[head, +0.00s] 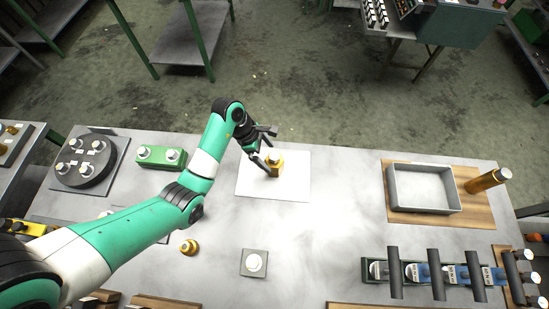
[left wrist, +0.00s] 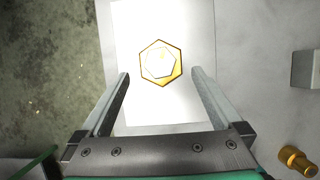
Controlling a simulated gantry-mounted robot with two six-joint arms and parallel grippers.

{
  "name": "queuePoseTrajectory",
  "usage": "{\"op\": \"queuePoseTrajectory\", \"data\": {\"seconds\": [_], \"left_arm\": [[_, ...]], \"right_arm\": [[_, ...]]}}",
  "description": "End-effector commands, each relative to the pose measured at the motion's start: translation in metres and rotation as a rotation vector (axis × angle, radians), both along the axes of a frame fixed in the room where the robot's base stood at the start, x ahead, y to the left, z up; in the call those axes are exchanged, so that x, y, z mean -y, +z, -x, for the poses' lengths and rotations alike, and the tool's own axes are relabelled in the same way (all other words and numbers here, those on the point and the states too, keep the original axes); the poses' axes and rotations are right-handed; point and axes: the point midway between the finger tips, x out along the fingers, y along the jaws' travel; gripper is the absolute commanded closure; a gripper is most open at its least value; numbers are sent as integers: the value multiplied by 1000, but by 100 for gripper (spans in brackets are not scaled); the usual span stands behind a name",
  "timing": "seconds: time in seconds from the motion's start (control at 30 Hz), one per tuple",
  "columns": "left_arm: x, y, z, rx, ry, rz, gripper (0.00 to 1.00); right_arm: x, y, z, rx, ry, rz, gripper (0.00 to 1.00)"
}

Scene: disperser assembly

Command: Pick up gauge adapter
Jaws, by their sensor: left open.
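A gold hexagonal part (head: 275,166) with a pale hexagonal top stands on a white sheet (head: 298,185) near the table's far edge. My left gripper (head: 267,152) is open just above and beside it. In the left wrist view, the part (left wrist: 161,64) shows between the fingertips of my open gripper (left wrist: 160,74), with a gap on both sides. A smaller brass fitting (head: 189,247) lies on the bare table to the lower left; it also shows at the lower right of the left wrist view (left wrist: 297,161). The frames do not name which is the gauge adapter.
A green block with white knobs (head: 162,157) and a round black fixture (head: 84,164) stand at the left. A square plate with a white knob (head: 254,262) lies in front. A grey tray (head: 424,207) and a brass cylinder (head: 487,181) are at the right. The table's middle is clear.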

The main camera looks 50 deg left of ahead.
Motion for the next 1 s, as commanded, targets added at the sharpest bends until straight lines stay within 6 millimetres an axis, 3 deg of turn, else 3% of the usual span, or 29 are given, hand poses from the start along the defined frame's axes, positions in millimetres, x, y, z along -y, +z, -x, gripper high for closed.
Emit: {"op": "queuePoseTrajectory", "data": {"seconds": [0.17, 0.5, 0.73, 1.0], "left_arm": [[2, -5, -2, 1, 0, -1, 0], [19, -49, -13, -1, 0, 1, 0], [20, -49, -14, 2, 1, -1, 0], [19, -49, -14, 2, 1, -1, 47]], "right_arm": [[0, -2, 0, 0, 0, 0, 100], [0, -21, 0, 0, 0, 0, 100], [0, -20, 0, 0, 0, 0, 100], [0, -20, 0, 0, 0, 0, 100]]}}
